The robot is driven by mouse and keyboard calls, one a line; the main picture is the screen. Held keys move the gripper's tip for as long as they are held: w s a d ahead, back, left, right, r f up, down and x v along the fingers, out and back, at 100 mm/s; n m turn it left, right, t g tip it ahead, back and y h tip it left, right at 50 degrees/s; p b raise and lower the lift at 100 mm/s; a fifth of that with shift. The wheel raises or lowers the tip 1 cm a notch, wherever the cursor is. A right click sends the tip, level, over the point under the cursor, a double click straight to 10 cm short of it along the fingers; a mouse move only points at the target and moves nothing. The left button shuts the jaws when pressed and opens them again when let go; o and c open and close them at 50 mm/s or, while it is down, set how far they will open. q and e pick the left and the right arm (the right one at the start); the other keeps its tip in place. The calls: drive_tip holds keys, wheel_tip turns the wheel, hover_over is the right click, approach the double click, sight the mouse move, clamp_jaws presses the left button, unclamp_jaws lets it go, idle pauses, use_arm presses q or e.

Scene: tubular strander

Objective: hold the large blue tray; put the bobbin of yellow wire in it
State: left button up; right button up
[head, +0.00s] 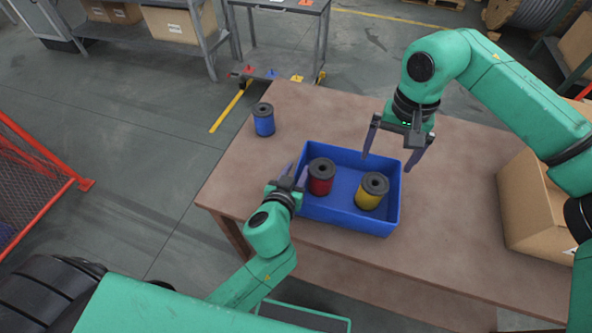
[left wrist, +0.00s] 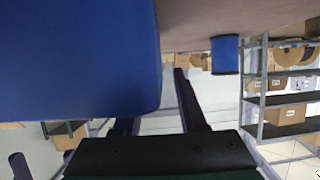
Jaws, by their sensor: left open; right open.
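The large blue tray (head: 345,217) sits on the brown table. The bobbin of yellow wire (head: 369,200) stands upright inside it, towards the right. A bobbin of red wire (head: 320,183) stands upright in the tray's left part. My left gripper (head: 296,174) is open at the tray's left wall; I cannot tell whether its fingers straddle the wall. In the left wrist view the tray (left wrist: 80,60) fills the upper left, close to the fingers. My right gripper (head: 393,157) is open and empty above the tray's back right side, behind the yellow bobbin.
A bobbin of blue wire (head: 263,122) stands on the table's back left; it also shows in the left wrist view (left wrist: 226,55). A cardboard box (head: 530,200) stands at the table's right. The tabletop (head: 330,110) behind the tray is clear.

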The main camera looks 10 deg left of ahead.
use_arm(q)
drive_tip(key=v, duration=1.2)
drive_tip(key=shift+s+f, duration=0.1)
